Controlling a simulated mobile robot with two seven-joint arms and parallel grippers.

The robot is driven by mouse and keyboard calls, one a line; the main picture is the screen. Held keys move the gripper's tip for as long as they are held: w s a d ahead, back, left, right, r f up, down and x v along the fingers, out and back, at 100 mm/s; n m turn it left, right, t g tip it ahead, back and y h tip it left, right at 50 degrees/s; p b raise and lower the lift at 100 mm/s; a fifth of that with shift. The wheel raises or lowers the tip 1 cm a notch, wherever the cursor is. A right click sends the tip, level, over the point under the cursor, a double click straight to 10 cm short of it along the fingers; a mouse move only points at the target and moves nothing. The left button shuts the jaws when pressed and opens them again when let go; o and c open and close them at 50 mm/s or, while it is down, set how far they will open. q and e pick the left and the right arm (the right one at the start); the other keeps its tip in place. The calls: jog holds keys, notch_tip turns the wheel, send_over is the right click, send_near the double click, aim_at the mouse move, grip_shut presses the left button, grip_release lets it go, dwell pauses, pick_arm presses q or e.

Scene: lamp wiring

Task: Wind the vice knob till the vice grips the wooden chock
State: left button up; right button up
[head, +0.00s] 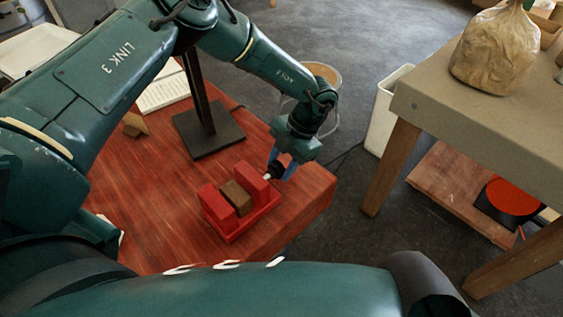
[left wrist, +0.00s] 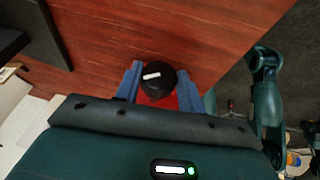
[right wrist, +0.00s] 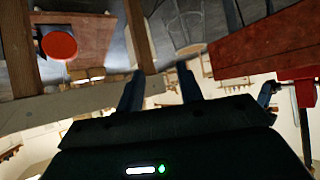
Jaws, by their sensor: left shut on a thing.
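The red vice (head: 262,208) stands near the front corner of the red wooden table. The brown wooden chock (head: 237,198) sits between its two red jaws; I cannot tell whether both jaws touch it. My left gripper (head: 281,167) is at the vice's right end, shut on the knob. In the left wrist view the black knob (left wrist: 158,84) with a white mark lies between the blue fingers (left wrist: 152,88). In the head view the fingers hide most of it. My right gripper (right wrist: 160,92) is open and empty, away from the vice.
The red table (head: 150,225) holds a dark stand (head: 208,140) behind the vice and a small wooden piece (head: 135,124). A workbench (head: 480,130) with a bag (head: 497,50) stands right. A white bin (head: 385,110) and a bucket (head: 322,85) stand beyond the table.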

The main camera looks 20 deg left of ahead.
pick_arm(q)
jog(key=h, duration=0.1)
jog(key=g+h+b, duration=0.1)
jog(key=h, duration=0.1)
jog(key=shift+w+a+f, duration=0.1)
jog(key=shift+w+a, duration=0.05)
jog(key=shift+a, duration=0.15)
jog(key=shift+m+g+h+b, duration=0.4)
jog(key=shift+h+b, duration=0.1)
jog(key=shift+h, duration=0.2)
jog(key=shift+a+h+b, duration=0.1)
jog(key=shift+h+b, duration=0.3)
jog(key=shift+b, duration=0.05)
jog(key=shift+g+h+b, duration=0.4)
jog(key=shift+b, duration=0.05)
pick_arm(e)
jog(key=shift+w+a+f+n+t+y, duration=0.2)
jog(key=shift+w+a+n+t+y, duration=0.15)
jog(key=shift+w+a, duration=0.2)
pick_arm(q)
jog(key=shift+w+m, duration=0.1)
jog(key=shift+m, duration=0.2)
pick_arm(e)
jog(key=shift+s+a, duration=0.1)
jog(key=shift+s, duration=0.05)
pick_arm(q)
jog(key=shift+a, duration=0.1)
pick_arm(e)
jog(key=shift+s+f, duration=0.15)
jog(key=shift+s, duration=0.05)
